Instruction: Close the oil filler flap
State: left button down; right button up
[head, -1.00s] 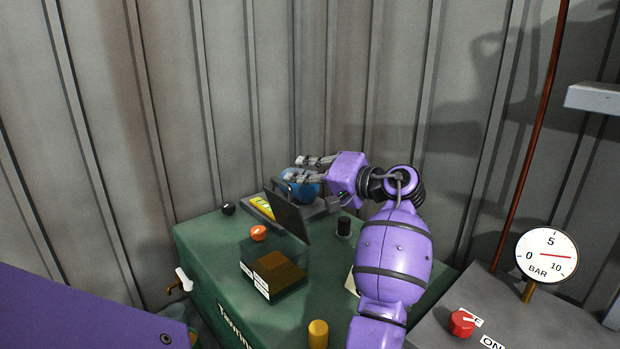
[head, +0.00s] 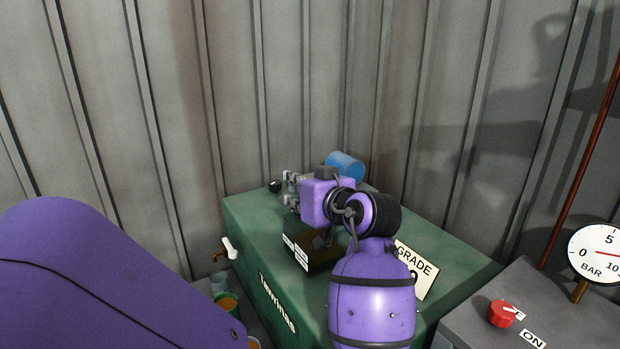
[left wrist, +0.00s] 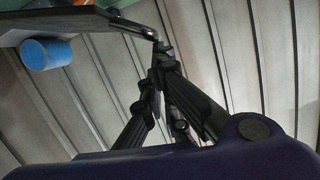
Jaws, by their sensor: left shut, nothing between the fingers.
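The green machine (head: 245,220) carries a box with a dark brown inside and white labels (head: 301,259). My left gripper (head: 290,190) is over the box's far side, shut and empty, its fingers pointing left. The flap is not clear in the head view, where my gripper and wrist cover that area. In the left wrist view a flat dark plate, likely the flap (left wrist: 75,20), lies at the top left. The tips of my left gripper (left wrist: 160,48) are close to its corner; I cannot tell if they touch. My right gripper is not in view.
A blue cylinder (head: 345,165) stands behind my left wrist. A "GRADE" card (head: 416,268) is right of my arm. A pressure gauge (head: 597,253) and red knob (head: 502,314) are at the right. A white-handled tap (head: 230,247) and cans (head: 229,303) are at the left.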

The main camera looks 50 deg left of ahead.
pick_arm(q)
jog(key=s+f+n+b, duration=0.2)
jog(key=s+f, duration=0.1)
jog(key=f, duration=0.2)
jog(key=shift+a+f+t, duration=0.15)
jog(key=shift+f+t, duration=0.05)
jog(key=shift+t, duration=0.2)
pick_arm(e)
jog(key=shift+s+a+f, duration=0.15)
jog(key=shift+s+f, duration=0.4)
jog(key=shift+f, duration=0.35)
pick_arm(q)
jog(key=shift+s, duration=0.1)
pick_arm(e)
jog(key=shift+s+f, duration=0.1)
